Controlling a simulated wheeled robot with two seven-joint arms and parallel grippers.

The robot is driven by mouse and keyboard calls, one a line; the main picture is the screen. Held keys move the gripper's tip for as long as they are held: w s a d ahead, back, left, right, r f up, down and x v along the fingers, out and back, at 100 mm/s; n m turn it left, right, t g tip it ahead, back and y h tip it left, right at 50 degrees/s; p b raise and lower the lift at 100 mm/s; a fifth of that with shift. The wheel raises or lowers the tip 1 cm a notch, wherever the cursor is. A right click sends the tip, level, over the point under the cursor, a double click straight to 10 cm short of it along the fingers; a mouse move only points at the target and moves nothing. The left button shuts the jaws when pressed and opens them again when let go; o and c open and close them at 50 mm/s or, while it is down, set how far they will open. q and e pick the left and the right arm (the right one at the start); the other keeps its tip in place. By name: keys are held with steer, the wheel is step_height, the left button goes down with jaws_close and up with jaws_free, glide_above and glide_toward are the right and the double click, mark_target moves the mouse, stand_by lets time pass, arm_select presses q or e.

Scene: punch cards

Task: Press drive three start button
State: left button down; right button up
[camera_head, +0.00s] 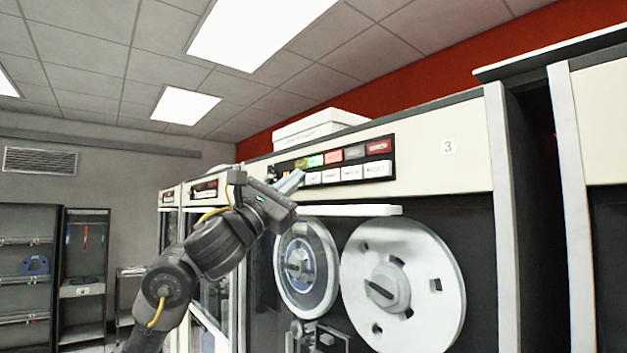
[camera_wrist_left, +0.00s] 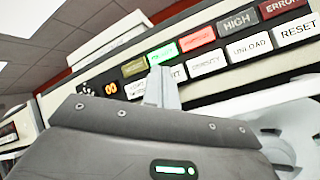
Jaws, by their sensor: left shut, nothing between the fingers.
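Drive three, marked "3", has a black control panel (camera_head: 392,146) with a row of coloured lamps above a row of white buttons. My left gripper (camera_head: 297,176) is shut and empty, its fingertips at the left end of the white button row. In the left wrist view the shut fingers (camera_wrist_left: 163,78) cover part of a white button below the lit green lamp (camera_wrist_left: 163,52); its label is mostly hidden. I cannot tell if the tips touch it. White buttons left and right of the fingers stay visible, among them UNLOAD (camera_wrist_left: 249,46) and RESET (camera_wrist_left: 298,32). My right gripper is not in view.
Below the panel are a white ledge (camera_head: 350,210) and two tape reels, a large one (camera_head: 437,270) at right and a smaller one (camera_head: 322,262) at left. A white box (camera_head: 318,124) lies on top of the cabinet. Shelves (camera_head: 28,262) stand at far left.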

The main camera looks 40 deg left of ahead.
arm_select(q)
steer(key=shift+s+a, duration=0.25)
steer(key=shift+s, duration=0.45)
steer(key=shift+s+a, duration=0.2)
steer(key=shift+s, duration=0.55)
steer(key=shift+s+a, duration=0.25)
steer(key=shift+s, duration=0.45)
steer(key=shift+w+d, duration=0.1)
